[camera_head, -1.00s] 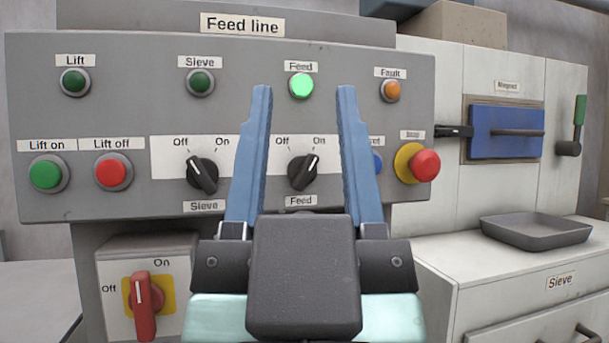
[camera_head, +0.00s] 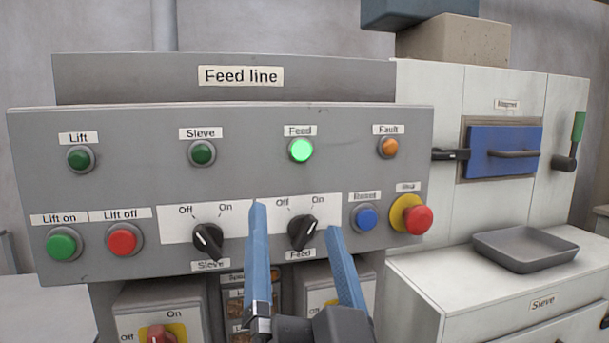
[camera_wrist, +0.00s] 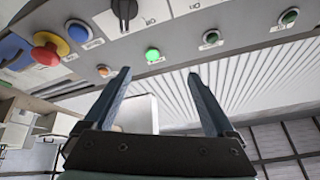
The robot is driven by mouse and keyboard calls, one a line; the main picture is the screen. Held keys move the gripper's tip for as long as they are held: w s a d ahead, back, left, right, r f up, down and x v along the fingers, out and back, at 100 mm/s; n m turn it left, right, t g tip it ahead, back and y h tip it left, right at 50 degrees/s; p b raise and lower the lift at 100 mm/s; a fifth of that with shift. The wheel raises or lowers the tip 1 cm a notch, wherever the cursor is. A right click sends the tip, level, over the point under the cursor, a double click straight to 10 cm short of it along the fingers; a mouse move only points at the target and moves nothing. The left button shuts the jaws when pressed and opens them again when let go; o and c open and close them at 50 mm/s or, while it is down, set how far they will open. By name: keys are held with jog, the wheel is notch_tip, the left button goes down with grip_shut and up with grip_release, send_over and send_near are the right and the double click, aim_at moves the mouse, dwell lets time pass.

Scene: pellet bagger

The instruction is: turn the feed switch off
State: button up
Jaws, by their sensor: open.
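The feed switch (camera_head: 302,233) is a black rotary knob on the grey panel, with its pointer toward On at the upper right. It also shows at the top edge of the wrist view (camera_wrist: 125,10), partly cut off. The feed lamp (camera_head: 300,150) above it is lit green. My gripper (camera_head: 296,218) is open and empty. In the head view its two blue fingers rise on either side of the knob. In the wrist view the fingertips (camera_wrist: 159,73) lie below the knob, with the lit lamp (camera_wrist: 152,55) near them. Contact with the knob cannot be told.
The sieve switch (camera_head: 208,239) is left of my gripper and points toward Off. The blue reset button (camera_head: 366,217) and red stop button (camera_head: 418,220) are close on the right. Below the panel is a red rotary switch (camera_head: 158,335). A dark tray (camera_head: 525,250) stands at right.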

jog(key=w+m+g+y+p, duration=0.1)
jog(key=w+m+g+p, duration=0.15)
jog(key=p, duration=0.25)
jog(key=m+g+p, duration=0.4)
jog(key=m+p, duration=1.1)
jog(key=p, duration=0.7)
send_near(303, 235)
jog(key=shift+t, duration=0.25)
jog(key=p+x, duration=0.3)
jog(key=x, duration=0.6)
jog(key=shift+f, duration=0.15)
jog(key=shift+s, duration=0.1)
jog(key=c, duration=1.4)
